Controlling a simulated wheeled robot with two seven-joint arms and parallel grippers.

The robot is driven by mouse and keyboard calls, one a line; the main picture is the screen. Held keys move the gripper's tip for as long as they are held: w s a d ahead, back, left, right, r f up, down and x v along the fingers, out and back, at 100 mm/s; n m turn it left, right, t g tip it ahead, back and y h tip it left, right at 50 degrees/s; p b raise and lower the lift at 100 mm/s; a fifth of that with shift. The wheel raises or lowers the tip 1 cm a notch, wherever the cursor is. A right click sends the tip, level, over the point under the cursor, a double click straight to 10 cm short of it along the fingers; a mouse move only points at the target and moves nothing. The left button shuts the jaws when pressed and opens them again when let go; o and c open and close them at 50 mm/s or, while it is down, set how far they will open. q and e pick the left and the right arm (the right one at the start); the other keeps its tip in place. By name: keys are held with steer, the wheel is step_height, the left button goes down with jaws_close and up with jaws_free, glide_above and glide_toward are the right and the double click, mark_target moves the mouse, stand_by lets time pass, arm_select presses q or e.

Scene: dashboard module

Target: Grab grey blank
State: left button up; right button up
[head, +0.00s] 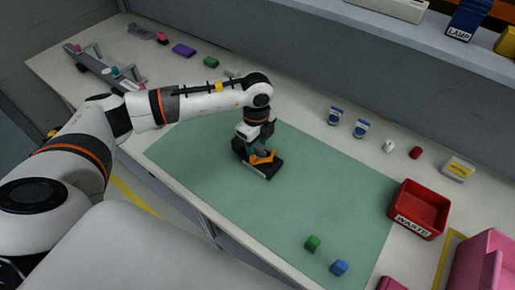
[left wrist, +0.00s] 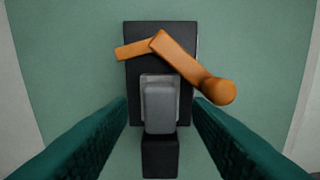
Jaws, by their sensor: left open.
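The grey blank (left wrist: 160,108) sits in a pale-rimmed opening of a black module (left wrist: 137,40) in the left wrist view. An angled orange lever (left wrist: 187,62) with a round end lies across the module just above the blank. My left gripper (head: 258,146) is over the module (head: 262,172) on the green mat in the head view. Its two teal fingers are open, one on each side of the blank, with a visible gap to it. In the head view the gripper hides the blank, and the orange lever (head: 262,158) shows below it. My right gripper is not in view.
A red WASTE bin (head: 407,224) stands to the right. A green cube (head: 312,243) and a blue cube (head: 339,267) lie on the green mat (head: 205,178). Several small coloured parts lie along the back, with a grey rack (head: 98,66) at far left. Much of the mat is clear.

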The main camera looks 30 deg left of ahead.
arm_select(q)
jaws_close()
steer(key=shift+r, duration=0.1)
